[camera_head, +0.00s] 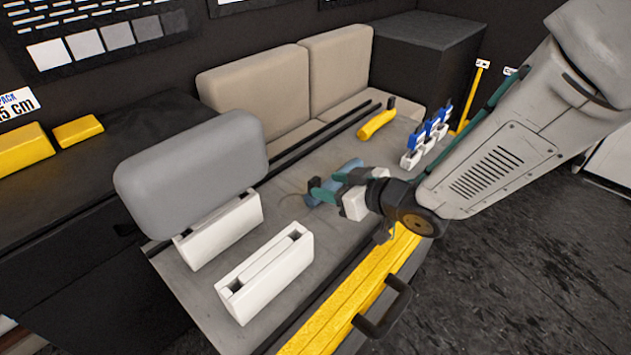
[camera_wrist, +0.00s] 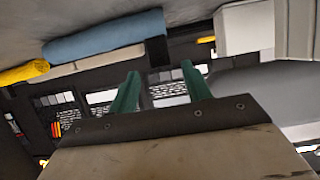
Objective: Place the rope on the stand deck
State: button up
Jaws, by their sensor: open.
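The stand deck (camera_head: 340,232) is a grey top with a yellow front edge. My gripper (camera_head: 318,190) is low over its middle, with green fingers apart; in the wrist view the fingers (camera_wrist: 160,72) have nothing between them. A blue roll (camera_head: 347,170) lies on the deck just behind the fingers, and it shows at the upper left of the wrist view (camera_wrist: 105,37). A thin brownish curved line (camera_head: 291,193) left of the fingers may be the rope; I cannot tell whether it touches them. No rope is clear in the wrist view.
Two white slotted holders (camera_head: 262,278) (camera_head: 222,232) stand on the left of the deck, the rear one with a grey padded panel (camera_head: 190,172). A yellow-handled tool (camera_head: 377,122) lies behind, and a white rack with blue items (camera_head: 424,142) stands at right.

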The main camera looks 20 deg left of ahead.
jog(key=v, duration=0.5)
jog(key=w+d+r+m+t+h, duration=0.1)
jog(key=w+d+r+m+h, duration=0.15)
jog(key=d, duration=0.55)
jog(key=w+d+r+m+t+h, duration=0.1)
jog(key=d+r+m+h, duration=0.2)
jog(key=d, duration=0.4)
jog(key=w+d+r+m+t+h, duration=0.1)
jog(key=w+d+r+h, duration=0.1)
jog(key=d+h, duration=0.45)
jog(key=s+d+r+m+g+h, duration=0.1)
jog(key=s+d+r+m+g, duration=0.3)
jog(key=s+d, duration=0.8)
jog(key=s+d+r+m+g, duration=0.1)
jog(key=s+d+m+g, duration=0.1)
jog(key=s, duration=1)
jog(key=shift+s+d+r+m+g, duration=0.25)
jog(key=shift+d+m+g, duration=0.15)
jog(key=shift+g, duration=0.2)
